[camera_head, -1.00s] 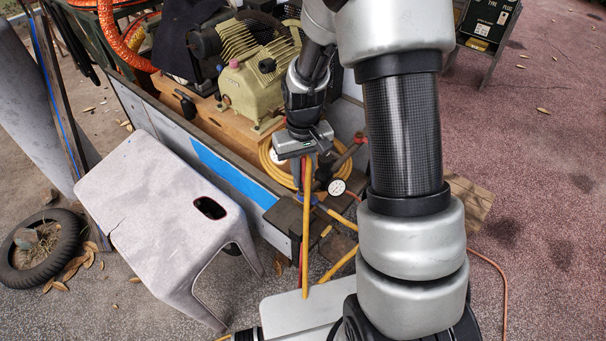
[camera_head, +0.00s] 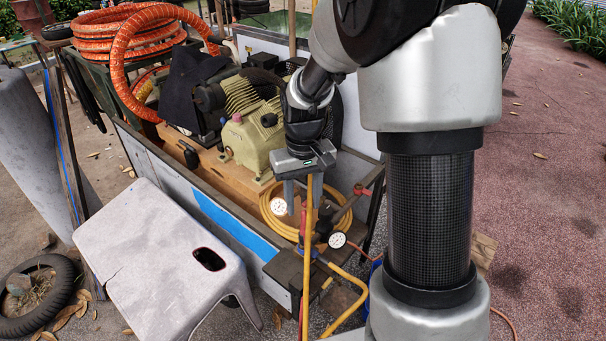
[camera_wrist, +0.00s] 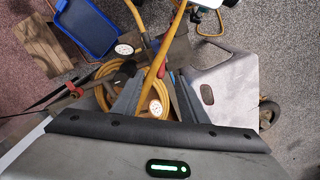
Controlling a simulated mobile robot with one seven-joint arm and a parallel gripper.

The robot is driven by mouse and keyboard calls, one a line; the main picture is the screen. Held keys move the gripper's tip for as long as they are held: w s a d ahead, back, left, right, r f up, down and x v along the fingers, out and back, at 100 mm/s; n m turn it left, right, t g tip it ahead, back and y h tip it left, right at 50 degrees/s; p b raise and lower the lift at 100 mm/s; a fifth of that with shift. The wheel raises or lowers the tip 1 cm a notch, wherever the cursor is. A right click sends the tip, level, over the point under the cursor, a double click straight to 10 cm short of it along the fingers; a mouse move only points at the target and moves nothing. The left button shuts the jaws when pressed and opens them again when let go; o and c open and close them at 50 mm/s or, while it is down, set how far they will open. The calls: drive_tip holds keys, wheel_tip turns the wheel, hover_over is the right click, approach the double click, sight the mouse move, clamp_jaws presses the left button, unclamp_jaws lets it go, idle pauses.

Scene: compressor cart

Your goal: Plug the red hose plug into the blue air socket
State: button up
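My gripper (camera_head: 303,190) points down over the front corner of the cart, its two grey fingers apart. In the wrist view the open fingers (camera_wrist: 155,100) have a gauge face and coiled hose showing between them, with nothing clearly held. A yellow hose (camera_head: 309,270) runs upright close to the right finger; I cannot tell if it touches. A small red part (camera_head: 303,218) beside the hose may be the red plug; a red bit also shows in the wrist view (camera_wrist: 172,76). Blue fittings (camera_head: 315,252) sit low by the hose; which is the socket is unclear.
A pale stool (camera_head: 150,245) stands left of the cart (camera_head: 225,222). The compressor (camera_head: 252,140) is behind my gripper. Coiled yellow hose (camera_head: 272,215), a red-handled valve (camera_head: 361,190) and a gauge (camera_head: 337,240) crowd the corner. A blue tray (camera_wrist: 88,28) shows in the wrist view.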

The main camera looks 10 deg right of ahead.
wheel_tip(320, 180, up, 8)
drive_tip(key=shift+f, duration=0.1)
